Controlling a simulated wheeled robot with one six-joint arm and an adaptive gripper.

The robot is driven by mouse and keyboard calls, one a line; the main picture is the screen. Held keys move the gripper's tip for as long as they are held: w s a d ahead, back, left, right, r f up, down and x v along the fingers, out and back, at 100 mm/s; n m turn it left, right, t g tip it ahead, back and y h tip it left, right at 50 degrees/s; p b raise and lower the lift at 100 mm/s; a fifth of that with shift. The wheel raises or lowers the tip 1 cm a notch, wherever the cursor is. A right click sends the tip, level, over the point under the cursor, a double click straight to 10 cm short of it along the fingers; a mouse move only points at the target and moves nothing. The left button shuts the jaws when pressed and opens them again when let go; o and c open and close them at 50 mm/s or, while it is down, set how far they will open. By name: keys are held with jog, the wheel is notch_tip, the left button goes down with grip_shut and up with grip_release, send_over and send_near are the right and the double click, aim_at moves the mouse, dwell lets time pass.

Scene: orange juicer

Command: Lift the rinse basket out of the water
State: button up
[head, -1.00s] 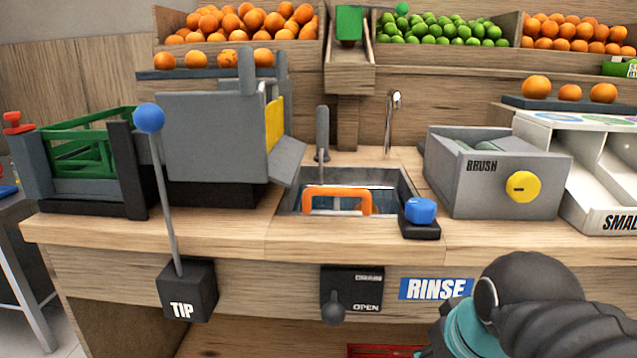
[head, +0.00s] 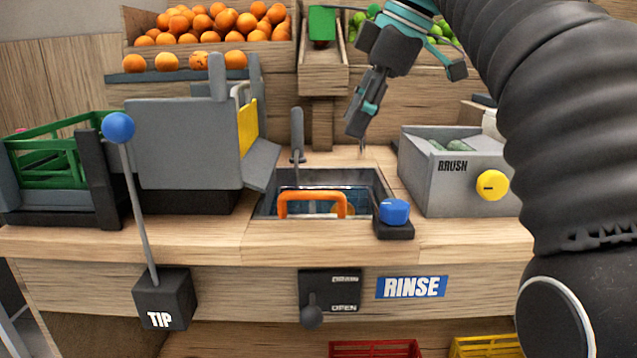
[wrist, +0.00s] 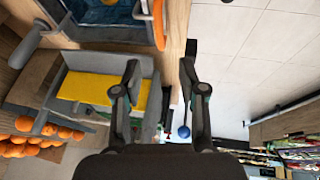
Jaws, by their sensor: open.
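The rinse basket shows by its orange handle (head: 313,197), which stands up inside the sink (head: 375,183) in the head view. Its body is mostly hidden by the sink's front rim and the water. The handle also shows at the top of the wrist view (wrist: 159,22), beside the blue water. My gripper (head: 354,132) is above and behind the sink, to the right of the tap, clear of the basket. In the wrist view its two fingers (wrist: 160,75) are spread apart with nothing between them.
A grey tap (head: 297,140) rises behind the sink. A blue knob (head: 394,212) sits at its front right corner. A grey brush box (head: 450,185) stands to the right. A grey tipping bin (head: 185,140) and a blue-topped TIP lever (head: 118,127) stand to the left.

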aim_at(320, 194)
jog(key=b+x, duration=0.3)
jog(key=x, duration=1)
jog(key=shift+w+a+f+b, duration=0.1)
jog(key=shift+w+a+b, duration=0.05)
jog(key=shift+a+b, duration=0.15)
jog(key=shift+c, duration=0.2)
grip_shut()
